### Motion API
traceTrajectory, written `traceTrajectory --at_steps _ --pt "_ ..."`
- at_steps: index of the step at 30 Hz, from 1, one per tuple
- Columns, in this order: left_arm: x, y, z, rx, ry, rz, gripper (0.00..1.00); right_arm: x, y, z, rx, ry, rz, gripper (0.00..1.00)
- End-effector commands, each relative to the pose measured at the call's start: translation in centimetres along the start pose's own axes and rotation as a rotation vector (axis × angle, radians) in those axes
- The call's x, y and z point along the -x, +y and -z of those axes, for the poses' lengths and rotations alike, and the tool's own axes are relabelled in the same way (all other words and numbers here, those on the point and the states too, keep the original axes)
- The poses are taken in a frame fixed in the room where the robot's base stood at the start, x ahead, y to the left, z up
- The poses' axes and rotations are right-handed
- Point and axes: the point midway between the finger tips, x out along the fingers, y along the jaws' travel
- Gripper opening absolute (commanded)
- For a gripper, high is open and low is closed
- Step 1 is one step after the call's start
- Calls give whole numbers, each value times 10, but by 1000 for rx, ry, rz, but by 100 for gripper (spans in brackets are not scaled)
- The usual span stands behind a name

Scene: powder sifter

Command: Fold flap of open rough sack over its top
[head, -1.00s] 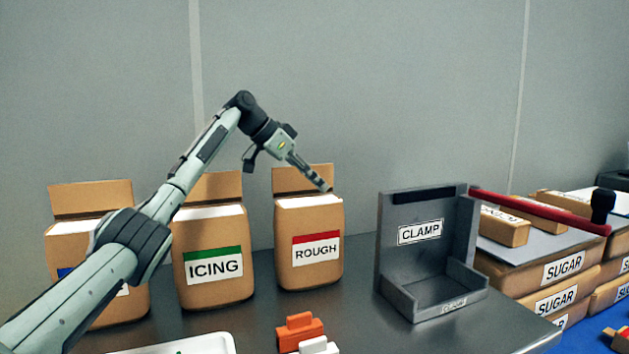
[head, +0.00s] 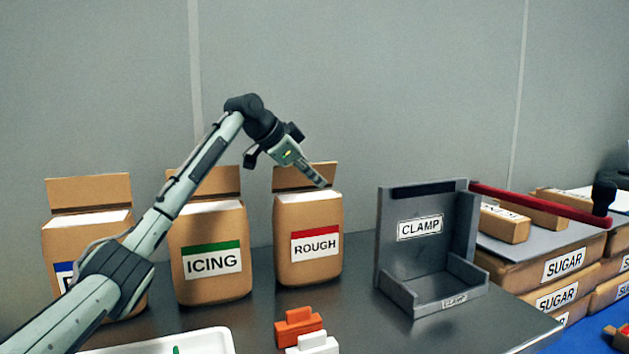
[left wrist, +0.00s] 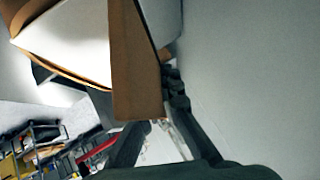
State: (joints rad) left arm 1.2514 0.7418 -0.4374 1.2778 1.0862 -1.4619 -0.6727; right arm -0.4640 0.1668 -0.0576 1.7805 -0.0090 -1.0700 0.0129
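The rough sack (head: 309,265) stands upright on the steel table. It has a red-banded ROUGH label and a white top. Its brown flap (head: 290,178) stands up at the back edge. My left gripper (head: 318,180) reaches down from the upper left, with its fingertips at the flap's right part, just above the sack's top. In the left wrist view the flap (left wrist: 135,60) hangs close before the fingers (left wrist: 165,115). The fingers look spread apart; one is partly hidden by the flap. I cannot tell whether they touch it. My right gripper is not in view.
The icing sack (head: 212,285) and another sack (head: 60,240) stand left, flaps up. A grey clamp stand (head: 420,260) is to the right, near stacked sugar sacks (head: 565,263) and a red bar (head: 540,205). Orange (head: 298,328) and white clips and a white tray (head: 200,340) lie in front.

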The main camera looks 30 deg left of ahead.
Motion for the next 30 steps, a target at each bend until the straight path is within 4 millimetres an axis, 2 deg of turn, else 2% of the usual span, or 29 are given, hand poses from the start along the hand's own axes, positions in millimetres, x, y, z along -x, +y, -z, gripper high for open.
traceTrajectory --at_steps 6,15,16,20,30 --pt "1 4 0 -78 -1 77 0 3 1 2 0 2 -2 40" --pt "1 4 0 -81 0 80 0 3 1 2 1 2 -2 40" --pt "1 4 0 -81 0 80 8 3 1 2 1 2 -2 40" --pt "1 4 0 -81 0 80 24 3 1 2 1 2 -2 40" --pt "0 4 0 -80 -1 78 26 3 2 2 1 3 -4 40"
